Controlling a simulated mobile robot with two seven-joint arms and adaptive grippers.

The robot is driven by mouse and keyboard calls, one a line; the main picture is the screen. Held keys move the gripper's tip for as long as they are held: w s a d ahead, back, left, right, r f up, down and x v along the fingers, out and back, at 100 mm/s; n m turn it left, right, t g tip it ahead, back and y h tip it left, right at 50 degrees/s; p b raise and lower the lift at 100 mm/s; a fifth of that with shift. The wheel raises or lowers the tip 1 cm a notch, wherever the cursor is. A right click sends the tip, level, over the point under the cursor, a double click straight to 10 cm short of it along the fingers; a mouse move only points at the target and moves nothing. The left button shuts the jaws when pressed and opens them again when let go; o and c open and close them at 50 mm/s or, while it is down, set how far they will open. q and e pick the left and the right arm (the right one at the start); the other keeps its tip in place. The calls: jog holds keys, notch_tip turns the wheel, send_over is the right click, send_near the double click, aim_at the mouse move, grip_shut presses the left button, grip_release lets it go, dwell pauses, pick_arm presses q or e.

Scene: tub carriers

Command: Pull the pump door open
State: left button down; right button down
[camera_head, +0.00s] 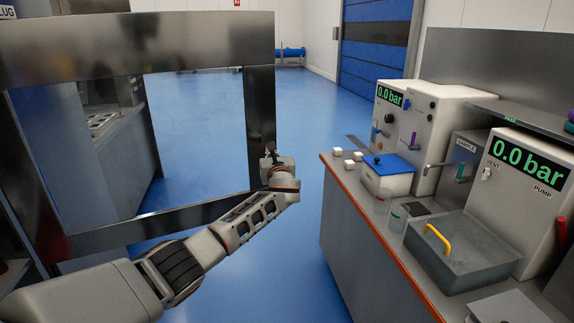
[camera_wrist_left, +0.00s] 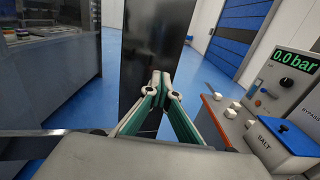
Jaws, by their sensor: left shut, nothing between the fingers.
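A large door with a dark metal frame and a see-through pane (camera_head: 258,110) fills the left of the head view. Its right edge stands out over the blue floor, and its left side runs to the picture's edge. No pump label shows on it. My left arm reaches across in front of its lower right part. My left gripper (camera_head: 270,158) is at the right upright of the frame. In the left wrist view the gripper's fingertips (camera_wrist_left: 160,77) are together and empty, in front of the dark upright (camera_wrist_left: 152,45). I cannot tell whether they touch it. My right gripper is out of view.
A bench with an orange edge (camera_head: 375,232) runs along the right. It carries a blue-lidded tub (camera_head: 388,180), a grey box with a yellow handle (camera_head: 470,262), and a cabinet marked PUMP (camera_head: 518,175). Blue floor (camera_head: 200,100) lies free between door and bench.

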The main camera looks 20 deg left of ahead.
pick_arm(q)
jog(key=s+d, duration=0.7)
jog(key=s+d+f+n+g+h, duration=0.1)
jog(key=s+d+f+n+h, duration=0.3)
jog(key=f, duration=0.6)
jog(key=s+d+f+n+g+h, duration=0.1)
jog(key=s+f+n, duration=0.1)
jog(key=s+f, duration=0.65)
jog(key=s+d+f+n+g+h, duration=0.1)
jog(key=s+d+f+n+h, duration=0.2)
jog(key=f, duration=0.8)
jog(key=s+d+f+n+g+h, duration=0.1)
jog(key=s+f+n, duration=0.3)
jog(key=s, duration=0.5)
jog(key=s+d+f+n+h, duration=0.1)
jog(key=s+f+n+h, duration=0.1)
jog(key=s+f+n, duration=0.45)
jog(key=s+r+n+h, duration=0.1)
jog(key=s+n, duration=0.5)
jog(key=s, duration=0.9)
jog(key=shift+s+a+r+g, duration=0.2)
jog(key=shift+s+r+g, duration=0.1)
jog(key=shift+s, duration=0.1)
jog(key=shift+f, duration=0.1)
